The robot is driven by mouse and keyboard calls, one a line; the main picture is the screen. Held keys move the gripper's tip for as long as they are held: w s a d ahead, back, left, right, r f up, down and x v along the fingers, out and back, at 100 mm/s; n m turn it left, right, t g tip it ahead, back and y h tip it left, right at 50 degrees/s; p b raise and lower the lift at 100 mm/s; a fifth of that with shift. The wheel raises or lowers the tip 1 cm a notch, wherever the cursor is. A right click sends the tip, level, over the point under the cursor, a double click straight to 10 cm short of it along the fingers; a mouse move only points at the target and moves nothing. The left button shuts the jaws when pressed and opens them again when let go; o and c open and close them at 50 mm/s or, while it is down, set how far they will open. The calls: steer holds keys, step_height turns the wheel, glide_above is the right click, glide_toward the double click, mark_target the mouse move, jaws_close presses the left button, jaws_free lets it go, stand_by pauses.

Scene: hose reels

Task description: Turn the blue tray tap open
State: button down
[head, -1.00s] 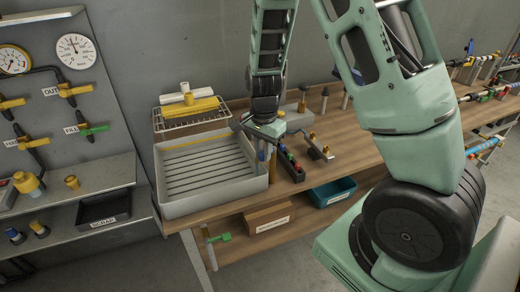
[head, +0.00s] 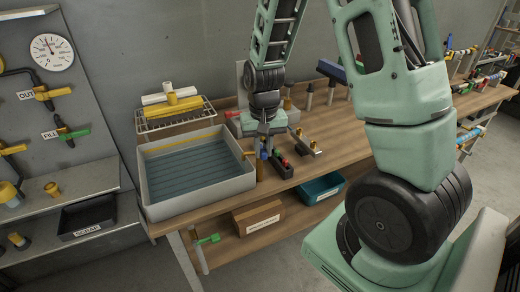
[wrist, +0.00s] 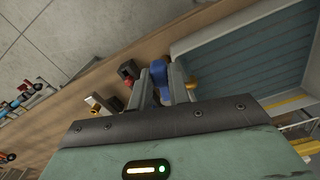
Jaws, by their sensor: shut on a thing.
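The blue tap handle (head: 264,154) is at the right side of the grey tray (head: 205,203), just outside its wall. In the wrist view the blue tap handle (wrist: 159,74) stands between my two fingers. My gripper (head: 268,142) is shut on it, coming down from above; the fingers (wrist: 160,88) hide part of the handle. A small brass spout (wrist: 192,83) points towards the tray. The tray's inside looks blue-tinted, like water over the slatted floor, with a yellow line along its back wall.
A dark block with red and green parts (head: 281,166) and a brass-ended fitting (head: 310,147) are close right of my gripper. A wire rack with rolls (head: 172,105) stands behind the tray. A green-handled valve (head: 207,240), cardboard box (head: 257,216) and teal bin (head: 322,190) sit below.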

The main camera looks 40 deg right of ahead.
mark_target(264, 150)
steer(key=shift+d+n, duration=0.15)
steer(key=shift+n, duration=0.25)
steer(key=c, duration=1.3)
jaws_free()
steer(key=shift+s, duration=0.1)
steer(key=shift+r, duration=0.1)
step_height(264, 150, up, 17)
steer(key=shift+r+b, duration=0.15)
steer(key=shift+b, duration=0.5)
